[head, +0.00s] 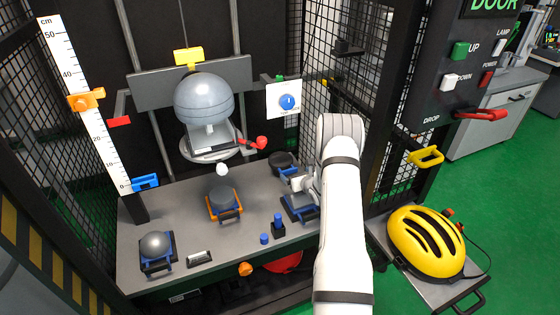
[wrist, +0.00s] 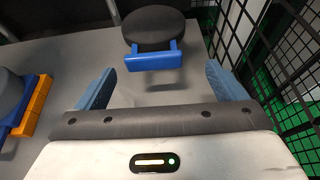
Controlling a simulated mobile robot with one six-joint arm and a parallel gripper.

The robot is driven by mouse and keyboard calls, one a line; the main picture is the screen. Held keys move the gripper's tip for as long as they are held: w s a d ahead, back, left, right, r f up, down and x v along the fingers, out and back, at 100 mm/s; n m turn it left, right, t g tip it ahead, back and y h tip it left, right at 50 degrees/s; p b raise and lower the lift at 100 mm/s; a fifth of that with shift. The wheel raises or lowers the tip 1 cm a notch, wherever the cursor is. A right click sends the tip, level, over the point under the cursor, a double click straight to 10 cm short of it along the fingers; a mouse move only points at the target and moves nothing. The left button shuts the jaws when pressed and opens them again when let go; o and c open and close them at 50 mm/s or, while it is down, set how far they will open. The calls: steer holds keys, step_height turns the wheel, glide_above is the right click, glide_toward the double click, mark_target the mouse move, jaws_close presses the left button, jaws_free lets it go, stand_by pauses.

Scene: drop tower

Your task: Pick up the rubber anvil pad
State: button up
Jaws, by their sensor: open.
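A round black pad with a blue handle, which looks like the rubber anvil pad (wrist: 155,24), lies flat on the grey deck at the top of the wrist view. In the head view the black pad (head: 281,160) lies at the back right of the deck, partly hidden by my gripper. My gripper (wrist: 160,80) is open and empty. Its blue fingers stand wide apart, short of the pad's blue handle (wrist: 153,57), with bare deck between them. In the head view my gripper (head: 299,183) is just in front of the pad, its fingers hard to make out.
A grey disc in an orange and blue holder (head: 224,203) stands left of my gripper. A blue-framed block (head: 299,208) is beneath my gripper. A domed anvil (head: 156,246) sits front left. A mesh wall (wrist: 262,70) rises close on the right.

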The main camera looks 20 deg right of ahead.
mark_target(290, 170)
steer(key=x, duration=0.5)
steer(key=shift+w+a+r, duration=0.25)
steer(key=shift+w+a, duration=0.05)
steer(key=shift+a, duration=0.1)
steer(key=shift+r, duration=0.1)
steer(key=c, duration=1.3)
